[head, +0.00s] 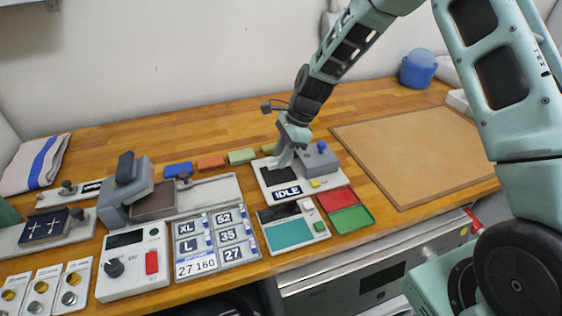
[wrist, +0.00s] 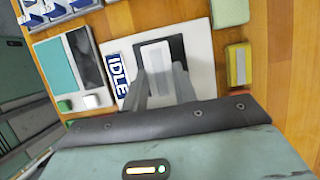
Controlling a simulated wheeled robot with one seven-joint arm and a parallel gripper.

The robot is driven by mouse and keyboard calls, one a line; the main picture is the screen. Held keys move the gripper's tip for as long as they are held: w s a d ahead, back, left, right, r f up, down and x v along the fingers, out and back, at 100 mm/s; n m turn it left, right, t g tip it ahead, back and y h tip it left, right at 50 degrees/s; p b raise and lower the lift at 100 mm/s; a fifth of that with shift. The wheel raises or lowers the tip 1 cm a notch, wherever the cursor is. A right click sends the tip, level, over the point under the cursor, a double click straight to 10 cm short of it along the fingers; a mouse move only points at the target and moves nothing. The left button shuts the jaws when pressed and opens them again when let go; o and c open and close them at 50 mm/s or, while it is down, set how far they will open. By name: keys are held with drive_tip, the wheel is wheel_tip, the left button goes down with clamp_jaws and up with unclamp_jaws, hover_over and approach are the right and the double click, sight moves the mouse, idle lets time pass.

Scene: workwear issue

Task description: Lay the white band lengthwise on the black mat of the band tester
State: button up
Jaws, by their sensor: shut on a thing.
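The band tester (head: 267,186) is a white unit with a black mat (head: 278,177), a grey block with a blue knob (head: 317,156) and a display reading IDLE (head: 287,192). In the wrist view, the white band (wrist: 155,56) is a pale strip between my fingertips, over the black mat (wrist: 177,46). My gripper (wrist: 160,84) is shut on the band; in the head view it (head: 285,160) is over the mat, beside the grey block. The mat shows past the band's far end and right side. I cannot tell whether the band touches the mat; the fingers hide its near part.
A teal-screened device (head: 289,233) stands in front of the tester. Red (head: 335,199) and green (head: 351,219) trays are at its right. Coloured blocks, including a green one (head: 241,156), lie behind. A large brown board (head: 415,150) lies to the right.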

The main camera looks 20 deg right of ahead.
drive_tip(key=shift+f, duration=1.55)
drive_tip(key=shift+f, duration=0.15)
drive_tip(key=o, duration=0.9)
drive_tip(key=shift+o, duration=0.2)
drive_tip(key=b+v, duration=0.2)
drive_tip(key=v, duration=1)
drive_tip(key=s+a+r+n+h, duration=0.1)
drive_tip(key=s+a+r+n, duration=0.1)
drive_tip(key=s+a+n, duration=0.4)
drive_tip(key=s+a+r+n, duration=0.3)
drive_tip(key=s+a+n, duration=0.1)
drive_tip(key=s, duration=0.3)
drive_tip(key=s+n+h, duration=0.2)
drive_tip(key=s+n, duration=1.3)
drive_tip(key=s, duration=0.5)
drive_tip(key=shift+a+n+h, duration=0.35)
drive_tip(key=shift+n+h, duration=0.05)
